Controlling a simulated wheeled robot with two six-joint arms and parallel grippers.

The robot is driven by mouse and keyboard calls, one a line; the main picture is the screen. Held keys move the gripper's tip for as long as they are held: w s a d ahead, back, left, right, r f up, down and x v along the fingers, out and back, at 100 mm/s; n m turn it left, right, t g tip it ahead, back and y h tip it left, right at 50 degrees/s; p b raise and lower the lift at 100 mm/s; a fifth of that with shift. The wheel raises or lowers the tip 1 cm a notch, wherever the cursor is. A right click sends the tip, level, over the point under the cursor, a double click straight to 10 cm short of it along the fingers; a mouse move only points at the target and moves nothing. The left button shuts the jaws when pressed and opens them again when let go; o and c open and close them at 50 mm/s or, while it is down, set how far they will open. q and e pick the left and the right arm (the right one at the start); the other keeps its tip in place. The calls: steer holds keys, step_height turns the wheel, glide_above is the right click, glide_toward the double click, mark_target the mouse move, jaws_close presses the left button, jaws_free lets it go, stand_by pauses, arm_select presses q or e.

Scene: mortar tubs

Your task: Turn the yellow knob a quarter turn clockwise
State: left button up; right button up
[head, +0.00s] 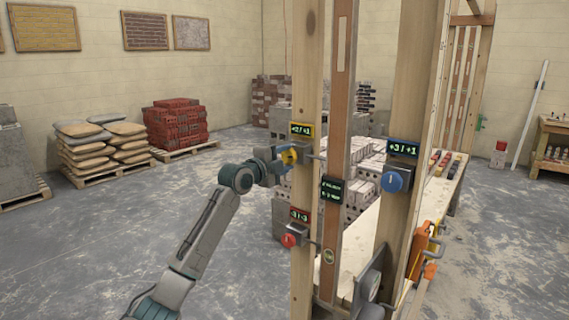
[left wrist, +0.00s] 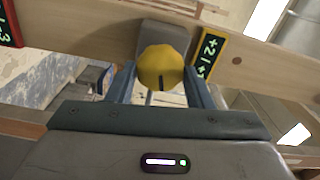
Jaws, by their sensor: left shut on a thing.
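The yellow knob (head: 289,157) sits on a grey box on the left wooden post, below a display with a yellow frame (head: 301,129). My left gripper (head: 280,158) reaches it from the left and is shut on it. In the left wrist view the yellow knob (left wrist: 163,67) sits between the two fingers of the left gripper (left wrist: 163,80), with a dark mark line on its lower face. The yellow-framed display (left wrist: 210,52) is beside it there. My right gripper is not in view.
A red knob (head: 290,240) is lower on the same post, and a blue knob (head: 392,181) is on the right post. Brick and bag pallets stand behind; the floor at left is open.

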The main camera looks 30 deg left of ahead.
arm_select(q)
steer(key=shift+f+m, duration=0.1)
steer(key=shift+m, duration=1)
steer(key=shift+m+b, duration=0.35)
steer(key=shift+m, duration=0.25)
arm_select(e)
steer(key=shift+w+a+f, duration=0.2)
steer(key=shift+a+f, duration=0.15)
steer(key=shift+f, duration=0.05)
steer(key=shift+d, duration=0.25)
arm_select(q)
steer(key=o, duration=1)
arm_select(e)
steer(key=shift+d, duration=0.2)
arm_select(q)
steer(key=shift+s+a, duration=0.1)
steer(key=shift+s, duration=0.4)
steer(key=s+b, duration=0.3)
steer(key=s, duration=0.6)
steer(key=shift+s+a+b, duration=0.35)
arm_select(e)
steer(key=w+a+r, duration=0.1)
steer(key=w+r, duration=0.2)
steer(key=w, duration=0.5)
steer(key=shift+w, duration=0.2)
